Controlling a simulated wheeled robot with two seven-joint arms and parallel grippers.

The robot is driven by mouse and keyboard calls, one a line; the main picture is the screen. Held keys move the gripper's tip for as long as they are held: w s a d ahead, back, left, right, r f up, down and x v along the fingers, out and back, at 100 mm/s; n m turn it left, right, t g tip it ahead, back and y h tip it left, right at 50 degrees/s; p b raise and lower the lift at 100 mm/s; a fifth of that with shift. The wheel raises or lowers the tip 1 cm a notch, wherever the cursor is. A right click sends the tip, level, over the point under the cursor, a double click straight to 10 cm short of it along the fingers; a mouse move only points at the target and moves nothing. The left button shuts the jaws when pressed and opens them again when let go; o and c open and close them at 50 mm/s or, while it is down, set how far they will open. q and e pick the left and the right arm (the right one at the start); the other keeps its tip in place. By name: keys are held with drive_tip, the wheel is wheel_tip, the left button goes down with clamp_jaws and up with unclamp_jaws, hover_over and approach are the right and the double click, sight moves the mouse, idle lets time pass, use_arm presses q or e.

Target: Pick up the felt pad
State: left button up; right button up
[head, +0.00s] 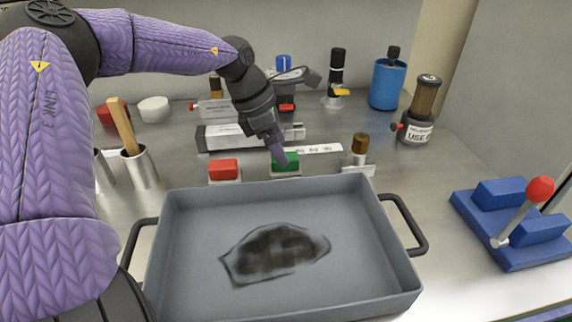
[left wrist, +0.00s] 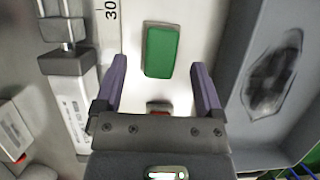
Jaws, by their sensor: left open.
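A green rectangular pad (head: 286,159), the likely felt pad, lies on a pale base just behind the grey tray. In the left wrist view the green pad (left wrist: 161,51) lies between and slightly beyond the fingertips, with its long sides roughly along the fingers. My left gripper (head: 279,154) points down at it and hides part of it in the head view. In the left wrist view the gripper's purple fingers (left wrist: 157,78) are spread apart with nothing between them. Whether they touch the pad's level cannot be told. My right gripper is not seen.
A red block (head: 223,169) sits left of the green pad. The grey tray (head: 170,265) with a dark smudge fills the front. A brown-capped bottle (head: 360,146) stands right of the pad, and a blue lever base (head: 530,228) at far right. Cylinders and jars line the back.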

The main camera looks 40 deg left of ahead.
use_arm(q)
drive_tip(key=x, duration=0.3)
drive_tip(key=shift+s+f+b, duration=0.1)
drive_tip(key=shift+f+b, duration=0.05)
drive_tip(key=shift+b, duration=0.25)
drive_tip(key=shift+c, duration=1.4)
clamp_jaws()
wheel_tip(320, 180, up, 10)
drive_tip(key=p, duration=0.3)
drive_tip(key=shift+f, duration=0.2)
drive_tip(key=shift+r, duration=0.25)
